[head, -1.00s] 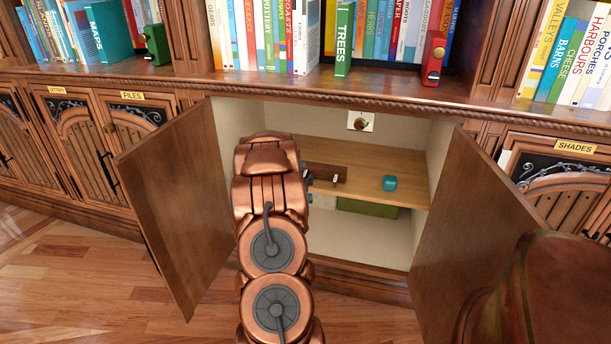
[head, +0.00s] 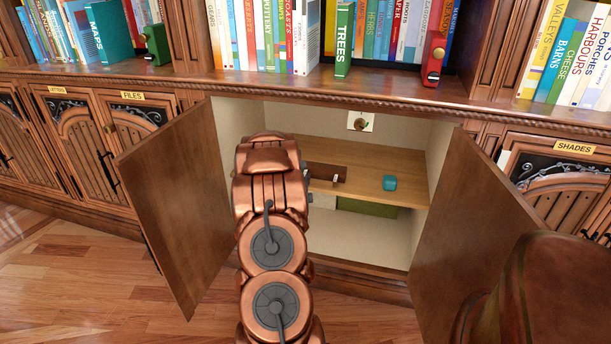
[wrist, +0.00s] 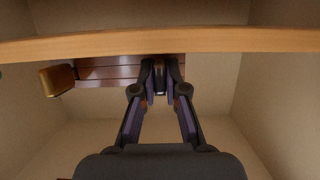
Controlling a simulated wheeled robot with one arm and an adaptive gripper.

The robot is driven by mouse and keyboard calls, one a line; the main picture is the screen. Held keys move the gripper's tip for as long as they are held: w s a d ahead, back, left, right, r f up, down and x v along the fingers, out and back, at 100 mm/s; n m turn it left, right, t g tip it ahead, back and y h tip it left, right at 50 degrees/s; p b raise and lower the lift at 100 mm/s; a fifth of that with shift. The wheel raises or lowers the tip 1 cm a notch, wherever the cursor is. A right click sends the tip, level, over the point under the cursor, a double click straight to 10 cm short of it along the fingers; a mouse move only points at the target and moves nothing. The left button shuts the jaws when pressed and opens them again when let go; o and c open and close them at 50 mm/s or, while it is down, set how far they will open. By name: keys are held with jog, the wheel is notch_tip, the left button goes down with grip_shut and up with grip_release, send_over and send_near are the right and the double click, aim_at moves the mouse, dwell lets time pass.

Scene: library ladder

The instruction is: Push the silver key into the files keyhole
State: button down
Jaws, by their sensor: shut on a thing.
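My gripper (wrist: 160,82) shows in the wrist view with its fingers close together, shut on a small narrow dark thing (wrist: 159,70) just under a wooden shelf edge. I cannot tell whether it is the silver key. In the head view my arm hides nearly all of the gripper, inside the open cabinet. The door labelled FILES (head: 146,96) stands at the left; the open cabinet door covers part of it, and I see no keyhole on it. A pale plate with a brass fitting (head: 360,122) is on the open cabinet's back wall.
The cabinet's shelf (head: 400,160) bears a brown board (head: 328,168) and a teal block (head: 390,183). A green thing (head: 368,208) is below it. Open doors stand at left (head: 180,200) and right (head: 470,230). A brass-brown block (wrist: 56,80) is left of the gripper.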

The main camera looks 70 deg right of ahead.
jog(key=shift+s+a+f, duration=0.15)
jog(key=shift+a, duration=1.3)
jog(key=shift+s+a+f, duration=0.15)
jog(key=shift+a, duration=1.25)
jog(key=s+a+f, duration=0.1)
jog(key=a, duration=0.8)
jog(key=shift+a+p, duration=0.35)
dwell(0.4)
